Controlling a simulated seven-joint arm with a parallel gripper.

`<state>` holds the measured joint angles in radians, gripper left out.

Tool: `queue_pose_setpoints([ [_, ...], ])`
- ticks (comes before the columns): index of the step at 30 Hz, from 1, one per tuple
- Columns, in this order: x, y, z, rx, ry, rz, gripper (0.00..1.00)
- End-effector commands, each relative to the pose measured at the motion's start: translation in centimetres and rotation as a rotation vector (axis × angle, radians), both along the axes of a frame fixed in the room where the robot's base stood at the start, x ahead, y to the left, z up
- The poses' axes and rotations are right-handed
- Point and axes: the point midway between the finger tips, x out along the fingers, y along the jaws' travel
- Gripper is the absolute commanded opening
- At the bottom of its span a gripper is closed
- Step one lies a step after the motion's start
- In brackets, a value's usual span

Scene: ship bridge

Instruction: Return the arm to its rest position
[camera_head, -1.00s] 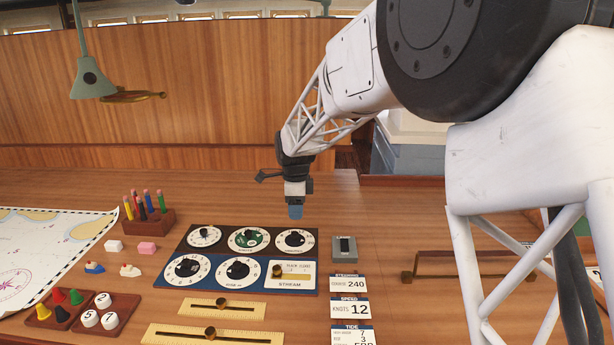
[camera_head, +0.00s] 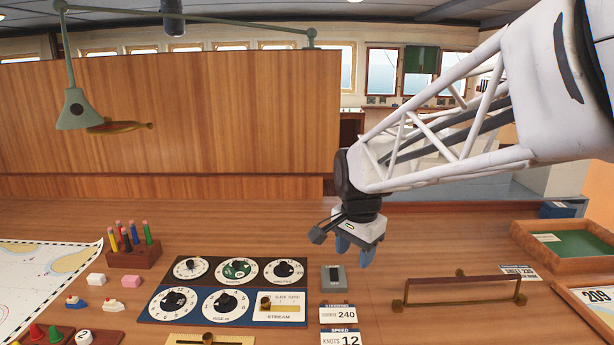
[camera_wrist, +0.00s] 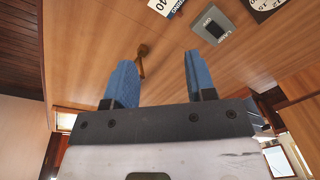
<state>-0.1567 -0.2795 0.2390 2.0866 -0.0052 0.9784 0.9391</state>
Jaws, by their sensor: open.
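My gripper (camera_head: 353,252) hangs above the wooden desk (camera_head: 400,225), just right of and above the grey switch box (camera_head: 333,278). Its two blue fingers are apart with nothing between them, and they also show in the wrist view (camera_wrist: 160,82). My white lattice arm reaches in from the upper right. In the wrist view the switch box (camera_wrist: 212,25) lies past the fingers, marked LAMP and OFF.
A dial panel (camera_head: 230,290) lies left of the switch box. A brass-ended wooden rail (camera_head: 463,290) stands to the right, with a green-lined tray (camera_head: 580,243) beyond it. A pencil block (camera_head: 134,255) and a hanging lamp (camera_head: 76,108) are at left. Bare desk lies behind the dial panel.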

Motion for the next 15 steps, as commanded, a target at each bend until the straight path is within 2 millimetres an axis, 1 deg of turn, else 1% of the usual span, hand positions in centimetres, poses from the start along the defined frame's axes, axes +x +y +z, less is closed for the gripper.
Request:
queue_pose_setpoints([
  [1, -1.5, -0.8, 0.3, -0.005, -0.010, 0.036, 0.51],
  [7, -6.9, -3.4, 0.6, -0.031, -0.038, 0.202, 0.51],
  [15, -14.1, -6.1, -0.2, -0.075, -0.072, 0.428, 0.51],
])
